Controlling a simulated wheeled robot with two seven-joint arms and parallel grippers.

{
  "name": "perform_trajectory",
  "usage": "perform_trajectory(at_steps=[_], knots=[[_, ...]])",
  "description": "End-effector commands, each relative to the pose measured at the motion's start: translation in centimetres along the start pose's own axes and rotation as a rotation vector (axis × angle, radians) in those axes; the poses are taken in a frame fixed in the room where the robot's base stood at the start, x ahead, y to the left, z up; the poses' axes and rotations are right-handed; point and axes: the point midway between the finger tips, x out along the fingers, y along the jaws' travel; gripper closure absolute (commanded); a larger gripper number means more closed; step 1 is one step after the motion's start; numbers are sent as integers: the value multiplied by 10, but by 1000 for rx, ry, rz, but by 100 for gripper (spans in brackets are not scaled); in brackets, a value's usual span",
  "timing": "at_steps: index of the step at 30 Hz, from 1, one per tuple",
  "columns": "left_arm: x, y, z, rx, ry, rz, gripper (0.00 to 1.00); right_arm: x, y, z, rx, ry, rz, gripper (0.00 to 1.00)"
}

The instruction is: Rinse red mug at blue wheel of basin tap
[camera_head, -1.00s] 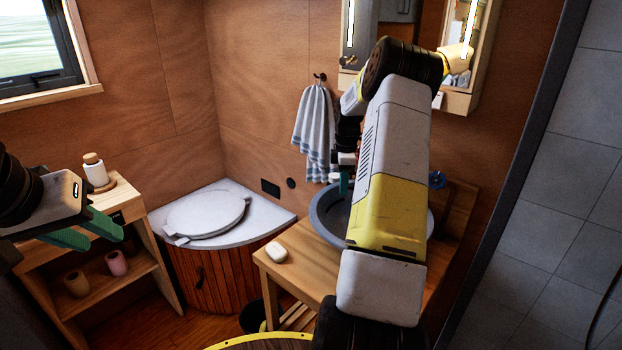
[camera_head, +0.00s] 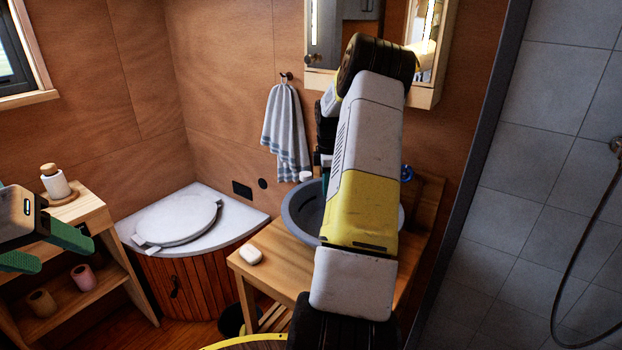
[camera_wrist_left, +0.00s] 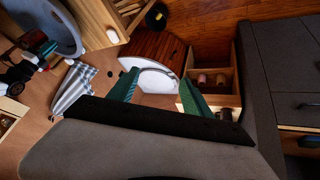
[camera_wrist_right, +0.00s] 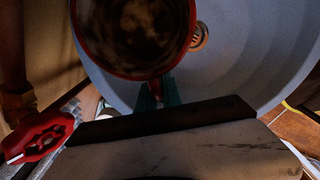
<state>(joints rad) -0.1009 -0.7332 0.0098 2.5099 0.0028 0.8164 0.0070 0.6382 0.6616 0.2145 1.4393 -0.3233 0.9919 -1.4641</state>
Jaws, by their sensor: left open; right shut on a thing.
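The red mug (camera_wrist_right: 135,75) is in my right gripper (camera_wrist_right: 158,95), seen close up in the right wrist view. Its mouth faces the camera, with a dark, brownish inside. It is over the grey-blue basin (camera_wrist_right: 240,70). In the head view my right arm covers much of the basin (camera_head: 294,214), and I cannot make out the mug; part of my right gripper (camera_head: 327,172) shows at the arm's left edge. The blue wheel (camera_head: 407,173) shows right of the arm. A red wheel (camera_wrist_right: 38,135) is left of the mug. My left gripper (camera_head: 45,250) is open and empty, far left.
A soap bar (camera_head: 250,256) lies on the wooden basin stand (camera_head: 265,270). A striped towel (camera_head: 286,130) hangs behind. The toilet (camera_head: 185,220) and a shelf (camera_head: 90,222) with a bottle are at left. A grey tiled shower wall (camera_head: 550,170) is at right.

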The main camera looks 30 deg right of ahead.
Motion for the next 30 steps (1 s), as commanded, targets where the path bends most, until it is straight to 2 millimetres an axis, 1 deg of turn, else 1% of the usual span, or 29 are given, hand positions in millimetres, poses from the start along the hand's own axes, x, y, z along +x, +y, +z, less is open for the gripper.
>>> perform_trajectory(at_steps=[1,2,5,8,11,12,14,15,17,18,20,21,23,24,25,26,27,29,30], knots=[[1,3,-3,3,6,2,30,-1,0,0,0,0,1,100],[3,6,-7,6,5,3,28,-1,0,0,0,0,1,100],[14,21,-24,13,7,16,28,-1,0,0,0,0,1,100],[33,47,-47,23,11,41,28,-1,0,0,0,0,1,100],[56,81,-68,31,13,82,28,-1,0,0,0,0,1,100],[65,95,-75,30,14,102,28,-1,0,0,0,0,1,100],[80,118,-84,28,14,134,28,-1,0,0,0,0,1,100],[90,134,-90,26,12,157,28,-1,0,0,0,0,1,100],[104,159,-96,20,8,195,28,-1,0,0,0,0,1,100],[113,175,-99,13,5,221,28,-1,0,0,0,0,1,100],[127,202,-102,1,-3,264,28,-1,0,0,0,0,1,100],[136,219,-103,-9,-10,293,28,-1,0,0,0,0,1,100],[148,246,-103,-28,-20,339,28,-1,0,0,0,0,1,100],[156,264,-103,-45,-29,370,28,-1,0,0,0,0,1,100],[162,277,-102,-57,-36,393,28,-1,0,0,0,0,1,100],[167,291,-100,-71,-46,417,28,-1,0,0,0,0,1,100],[174,309,-98,-90,-57,448,28,-1,0,0,0,0,1,100],[183,336,-94,-126,-77,496,28,-1,0,0,0,0,1,100],[189,353,-91,-151,-91,527,28,-1,0,0,0,0,1,100]])
